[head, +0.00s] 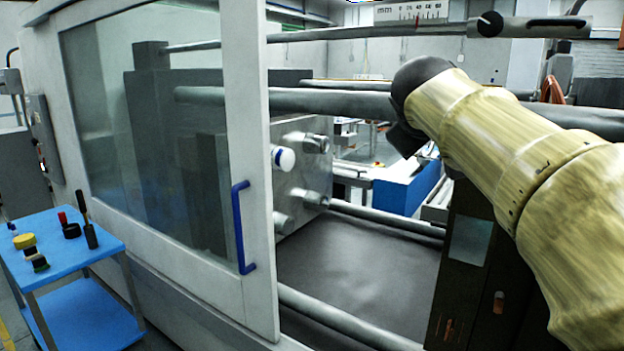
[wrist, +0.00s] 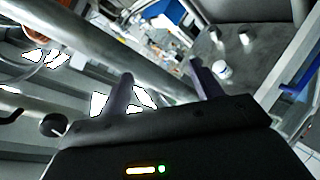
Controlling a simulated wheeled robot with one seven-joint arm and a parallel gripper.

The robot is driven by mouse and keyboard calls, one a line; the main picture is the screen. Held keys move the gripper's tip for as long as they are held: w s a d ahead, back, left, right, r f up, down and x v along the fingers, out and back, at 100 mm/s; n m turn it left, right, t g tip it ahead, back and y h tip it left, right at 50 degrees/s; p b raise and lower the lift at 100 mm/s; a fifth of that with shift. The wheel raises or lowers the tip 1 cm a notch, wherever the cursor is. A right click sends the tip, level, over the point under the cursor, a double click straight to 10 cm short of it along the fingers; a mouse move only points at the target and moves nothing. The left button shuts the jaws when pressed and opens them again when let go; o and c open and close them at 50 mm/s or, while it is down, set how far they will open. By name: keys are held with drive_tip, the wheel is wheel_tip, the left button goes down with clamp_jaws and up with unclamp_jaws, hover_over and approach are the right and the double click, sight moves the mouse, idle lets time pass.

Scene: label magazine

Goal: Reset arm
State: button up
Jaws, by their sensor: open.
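My arm reaches in from the right in the head view, its tan links ending at a dark wrist near the machine's upper bars; my gripper's fingers are hidden there. In the wrist view my gripper (wrist: 160,88) is open, its two dark fingers apart with nothing between them. Beyond the fingers lie a round metal bar (wrist: 85,48) of the machine and a metal plate with a white round cap (wrist: 222,70). The same white cap (head: 284,158) shows in the head view on the plate behind the sliding door.
The machine's door (head: 250,200) with a blue handle (head: 241,228) covers the left of the opening. Horizontal bars (head: 300,97) cross the opening. A blue cart (head: 75,262) with several small items stands at lower left. A dark flat bed (head: 360,265) lies below, clear.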

drive_tip(key=s+a+f+m+g+y, duration=0.1)
drive_tip(key=s+f+g+y, duration=0.1)
drive_tip(key=f, duration=1)
drive_tip(key=s+a+f+g+y, duration=0.1)
drive_tip(key=a+f+g, duration=0.15)
drive_tip(key=f, duration=1.05)
drive_tip(key=s+f+m+g+y+p, duration=0.1)
drive_tip(key=s+f+m+g, duration=0.3)
drive_tip(key=s+f, duration=1.3)
wheel_tip(320, 180, down, 2)
drive_tip(key=shift+s+a+f+m+g+y+p, duration=0.2)
drive_tip(key=shift+s+a+m+g+y+p, duration=0.15)
drive_tip(key=shift+g, duration=0.3)
drive_tip(key=shift+w, duration=0.15)
